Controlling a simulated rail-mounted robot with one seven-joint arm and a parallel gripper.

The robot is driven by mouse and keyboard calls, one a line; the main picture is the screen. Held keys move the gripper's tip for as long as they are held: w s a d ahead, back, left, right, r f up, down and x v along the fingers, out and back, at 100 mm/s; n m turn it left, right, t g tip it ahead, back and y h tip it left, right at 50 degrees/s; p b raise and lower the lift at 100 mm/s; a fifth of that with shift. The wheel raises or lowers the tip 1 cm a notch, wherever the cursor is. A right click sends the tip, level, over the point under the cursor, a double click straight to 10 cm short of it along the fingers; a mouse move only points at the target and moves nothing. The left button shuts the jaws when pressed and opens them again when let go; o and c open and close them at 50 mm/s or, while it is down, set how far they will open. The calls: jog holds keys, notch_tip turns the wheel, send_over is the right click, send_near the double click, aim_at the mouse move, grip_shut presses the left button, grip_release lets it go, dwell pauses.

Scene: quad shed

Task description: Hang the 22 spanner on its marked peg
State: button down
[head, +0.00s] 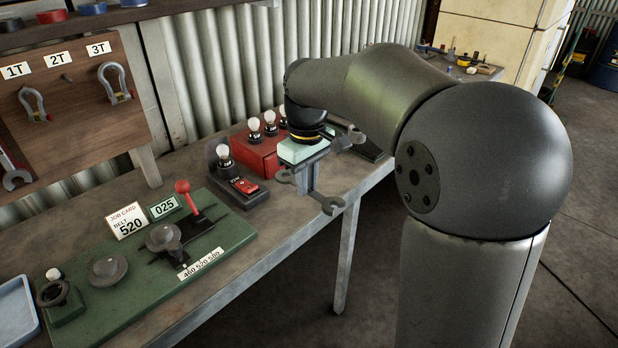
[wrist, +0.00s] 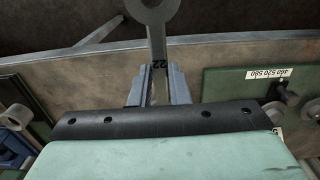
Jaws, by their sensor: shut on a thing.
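The 22 spanner (wrist: 157,42) is grey and marked "22" on its shaft. A marked peg for 22 cannot be made out in either view.
A wooden board (head: 75,105) at left holds shackles under 1T and 3T, an empty peg under 2T, and another spanner (head: 14,175) at its lower left. A green fixture (head: 215,235) with a red-knobbed lever and a red box (head: 257,152) with bulbs stand on the bench (head: 300,225).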

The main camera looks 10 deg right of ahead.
jog(key=shift+s+a+r, duration=0.1)
jog(key=shift+s, duration=0.1)
notch_tip(320, 180, up, 4)
jog(key=p, duration=0.3)
jog(key=shift+r+p, duration=0.1)
jog(key=shift+p, duration=0.25)
